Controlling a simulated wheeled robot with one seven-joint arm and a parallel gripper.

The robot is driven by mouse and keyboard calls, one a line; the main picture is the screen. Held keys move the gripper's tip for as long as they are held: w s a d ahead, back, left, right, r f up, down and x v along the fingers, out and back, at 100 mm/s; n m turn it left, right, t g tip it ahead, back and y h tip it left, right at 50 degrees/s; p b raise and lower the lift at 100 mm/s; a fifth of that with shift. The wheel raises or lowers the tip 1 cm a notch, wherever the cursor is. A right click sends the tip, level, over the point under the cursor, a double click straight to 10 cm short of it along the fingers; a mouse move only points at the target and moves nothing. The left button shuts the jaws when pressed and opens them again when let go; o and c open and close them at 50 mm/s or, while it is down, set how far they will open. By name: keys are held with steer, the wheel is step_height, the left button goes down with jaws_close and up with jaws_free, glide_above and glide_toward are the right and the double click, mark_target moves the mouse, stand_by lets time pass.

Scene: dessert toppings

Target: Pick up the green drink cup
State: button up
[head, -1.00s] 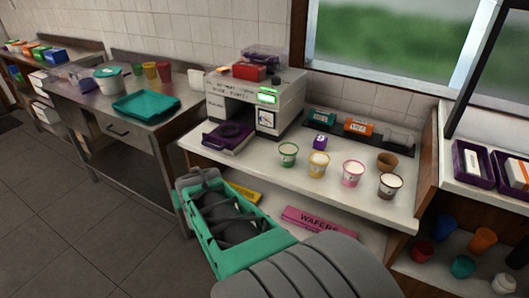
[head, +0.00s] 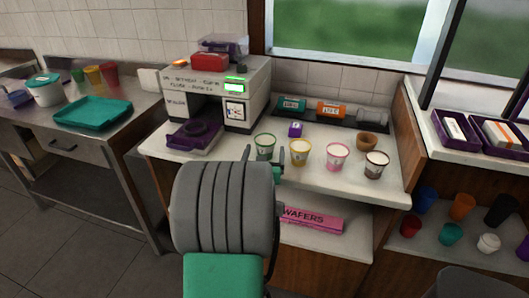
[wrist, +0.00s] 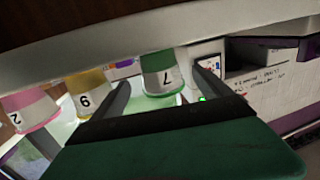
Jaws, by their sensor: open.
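The green drink cup (head: 264,142), white with a green rim and base, stands upright on the white counter, leftmost in a row of cups. In the wrist view, which is upside down, the green cup (wrist: 160,72) shows between the two fingers with a number on its side. My gripper (head: 264,162) is open at the counter's front, a finger on each side of the cup's line in the head view. The gripper (wrist: 164,95) also shows in the wrist view. I cannot tell how deep the cup sits between the fingers. My arm hides part of the counter front.
A yellow cup (head: 300,154) stands close right of the green one, then a pink cup (head: 337,158) and a brown cup (head: 376,165). A white machine (head: 245,90) with a purple tray (head: 185,140) is at left.

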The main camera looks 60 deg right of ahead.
mark_target(266, 138)
steer(key=x, duration=0.4)
steer(key=p+x, duration=0.1)
steer(key=x, duration=0.2)
steer(key=shift+w+r, duration=0.15)
steer(key=shift+r, duration=0.1)
steer(key=c, duration=1.5)
steer(key=shift+c, duration=0.4)
steer(key=shift+r, duration=0.15)
